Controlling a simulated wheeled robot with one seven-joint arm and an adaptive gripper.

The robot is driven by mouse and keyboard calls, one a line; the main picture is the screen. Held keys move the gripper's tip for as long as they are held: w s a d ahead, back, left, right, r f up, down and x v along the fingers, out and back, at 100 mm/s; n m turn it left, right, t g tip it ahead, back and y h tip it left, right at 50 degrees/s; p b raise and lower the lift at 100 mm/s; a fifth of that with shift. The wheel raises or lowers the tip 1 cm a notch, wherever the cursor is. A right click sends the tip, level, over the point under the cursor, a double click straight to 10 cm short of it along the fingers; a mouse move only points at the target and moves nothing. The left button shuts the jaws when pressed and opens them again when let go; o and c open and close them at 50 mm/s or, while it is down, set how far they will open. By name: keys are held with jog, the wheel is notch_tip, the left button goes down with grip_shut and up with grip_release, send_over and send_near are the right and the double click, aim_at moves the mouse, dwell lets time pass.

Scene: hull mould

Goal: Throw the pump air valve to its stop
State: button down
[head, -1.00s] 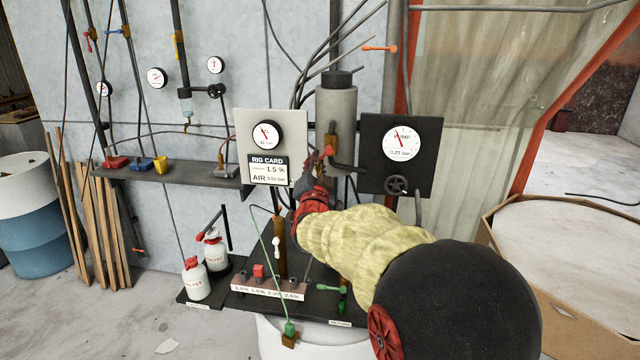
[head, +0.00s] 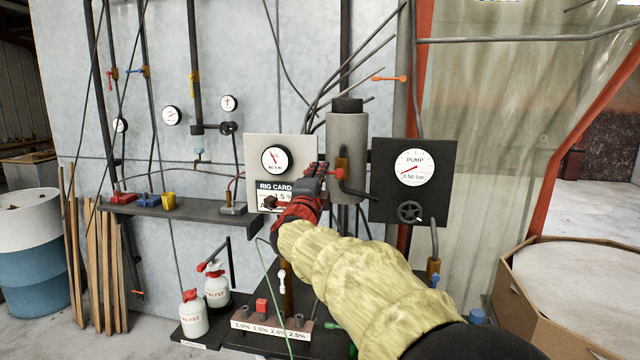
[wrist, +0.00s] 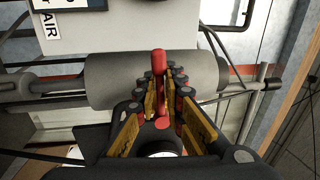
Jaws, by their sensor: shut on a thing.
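My gripper (head: 316,172) is at the grey cylinder (head: 347,135), in front of the wall panels. In the wrist view my gripper's fingers (wrist: 162,95) are closed around a red valve handle (wrist: 158,62), which sticks up between them in front of the grey cylinder. In the head view the fingers mostly hide this handle. The pump gauge (head: 415,168) on the black panel reads 0.50 bar. No label on the gripped valve is readable.
The grey panel (head: 254,150) with a round gauge and the partly covered rig card (head: 265,187) is left of my gripper. An orange lever (head: 390,78) sits above. A black handwheel (head: 410,212) is on the black panel. Thin hoses run above the cylinder.

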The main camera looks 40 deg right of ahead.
jog(key=shift+r+m, duration=0.15)
jog(key=shift+m, duration=0.35)
jog(key=c, duration=1.9)
grip_release()
jog(key=v, duration=1.2)
